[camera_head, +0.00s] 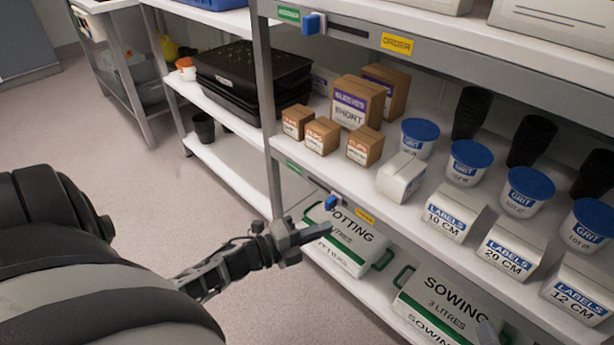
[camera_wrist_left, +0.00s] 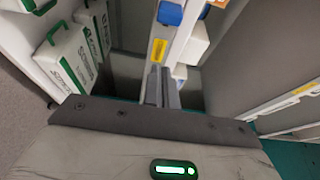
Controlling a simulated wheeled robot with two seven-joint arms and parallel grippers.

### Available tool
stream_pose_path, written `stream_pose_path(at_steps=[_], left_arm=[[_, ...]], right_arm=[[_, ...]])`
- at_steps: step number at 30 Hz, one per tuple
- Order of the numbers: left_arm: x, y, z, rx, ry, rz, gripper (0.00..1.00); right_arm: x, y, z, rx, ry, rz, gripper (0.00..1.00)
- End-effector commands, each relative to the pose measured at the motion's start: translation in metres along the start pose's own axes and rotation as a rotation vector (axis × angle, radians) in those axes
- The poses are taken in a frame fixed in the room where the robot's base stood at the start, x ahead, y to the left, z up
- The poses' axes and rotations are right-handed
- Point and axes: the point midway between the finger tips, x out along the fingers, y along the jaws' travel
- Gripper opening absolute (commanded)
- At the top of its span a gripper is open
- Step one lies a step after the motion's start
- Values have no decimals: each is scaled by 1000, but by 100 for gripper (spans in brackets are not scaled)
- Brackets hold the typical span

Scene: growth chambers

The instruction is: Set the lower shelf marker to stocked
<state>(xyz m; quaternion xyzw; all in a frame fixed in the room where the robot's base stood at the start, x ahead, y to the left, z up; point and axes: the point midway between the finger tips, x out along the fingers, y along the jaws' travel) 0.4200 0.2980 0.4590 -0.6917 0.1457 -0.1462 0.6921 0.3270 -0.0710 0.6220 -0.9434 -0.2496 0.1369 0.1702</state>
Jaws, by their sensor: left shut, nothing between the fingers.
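The lower shelf marker (camera_head: 331,202) is a small blue slider on the front rail of the lower shelf. It sits between a green label (camera_head: 293,167) on its left and a yellow label (camera_head: 365,216) on its right, closer to the yellow one. My left gripper (camera_head: 328,229) is shut and empty, in front of the rail and below the marker in the head view. In the left wrist view the shut fingers (camera_wrist_left: 161,72) point towards the yellow label (camera_wrist_left: 158,50), with the blue marker (camera_wrist_left: 170,14) beyond it. Contact with the rail cannot be told.
Cartons, grit tubs (camera_head: 525,192) and label boxes stand above the lower rail. Potting (camera_head: 345,240) and sowing boxes (camera_head: 450,300) stand beneath it. The floor at left is open.

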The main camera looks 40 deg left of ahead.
Motion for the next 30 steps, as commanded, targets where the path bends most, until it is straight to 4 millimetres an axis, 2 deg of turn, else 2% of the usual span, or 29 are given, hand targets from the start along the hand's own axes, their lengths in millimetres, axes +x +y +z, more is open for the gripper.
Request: stream_pose_path(at_steps=[1, 7, 10, 15, 30], left_arm=[[13, 2, 0, 1, 1, -4, 0], [55, 2, 0, 1, 1, -3, 0], [46, 3, 18, 4, -2, 3, 0], [40, 2, 33, 1, 0, 1, 0], [37, 1, 43, 0, -2, 2, 0]], right_arm=[[1, 0, 2, 11, 7, -7, 83], [1, -2, 2, 50, 29, -31, 83], [2, -4, -1, 70, 48, -45, 83], [2, -8, -8, 95, 79, -64, 83], [2, -9, -9, 101, 84, -70, 83]])
